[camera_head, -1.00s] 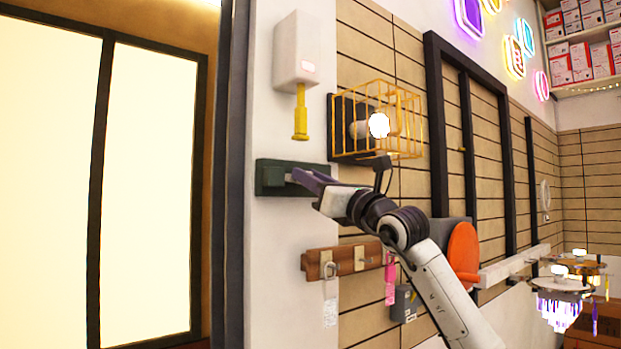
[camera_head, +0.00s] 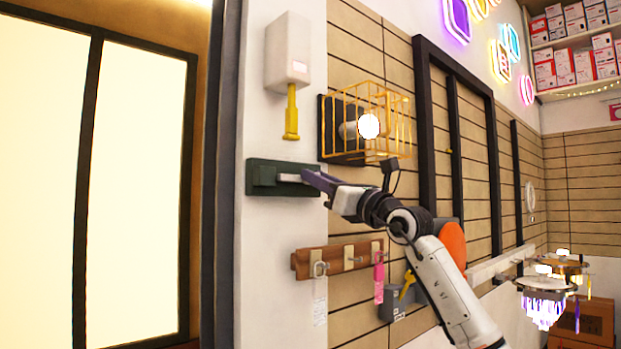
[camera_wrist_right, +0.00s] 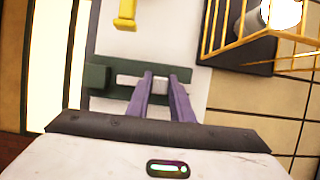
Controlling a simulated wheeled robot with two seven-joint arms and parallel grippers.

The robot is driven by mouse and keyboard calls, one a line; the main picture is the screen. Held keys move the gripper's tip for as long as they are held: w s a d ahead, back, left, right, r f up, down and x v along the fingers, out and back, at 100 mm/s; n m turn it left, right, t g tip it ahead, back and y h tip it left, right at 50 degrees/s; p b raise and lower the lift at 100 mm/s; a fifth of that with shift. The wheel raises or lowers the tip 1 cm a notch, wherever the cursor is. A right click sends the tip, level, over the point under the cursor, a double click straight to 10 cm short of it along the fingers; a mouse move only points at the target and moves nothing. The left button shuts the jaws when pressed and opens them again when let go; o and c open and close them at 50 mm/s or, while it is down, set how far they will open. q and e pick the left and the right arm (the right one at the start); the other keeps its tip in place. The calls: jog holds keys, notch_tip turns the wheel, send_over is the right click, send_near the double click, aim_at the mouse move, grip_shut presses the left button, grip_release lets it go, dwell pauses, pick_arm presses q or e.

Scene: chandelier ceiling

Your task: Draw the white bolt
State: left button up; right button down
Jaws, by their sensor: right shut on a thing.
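The white bolt (camera_head: 290,177) lies horizontally on a dark green plate (camera_head: 262,189) fixed to the white wall post. A length of it shows between the plate's left block and my fingers. My right gripper (camera_head: 308,178) is shut on its right end, its purple fingers reaching in from the right. In the right wrist view the bolt (camera_wrist_right: 128,80) runs into the fingers (camera_wrist_right: 160,79), over the green plate (camera_wrist_right: 97,77). The fingers hide part of the bolt. My left gripper is out of view.
A white box (camera_head: 287,52) with a yellow plunger (camera_head: 291,112) hangs above the plate. A yellow wire cage around a lamp (camera_head: 368,122) is up and right. Below is a wooden key rack (camera_head: 339,258) and a grey padlock (camera_head: 395,302). A glowing panel door (camera_head: 130,190) stands left.

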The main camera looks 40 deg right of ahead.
jog(key=c, duration=2)
grip_release()
jog(key=shift+d+r, duration=0.1)
jog(key=shift+d, duration=0.15)
jog(key=o, duration=0.4)
jog(key=shift+d, duration=0.15)
jog(key=shift+o, duration=0.2)
jog(key=shift+s+a, duration=0.1)
jog(key=shift+a, duration=0.1)
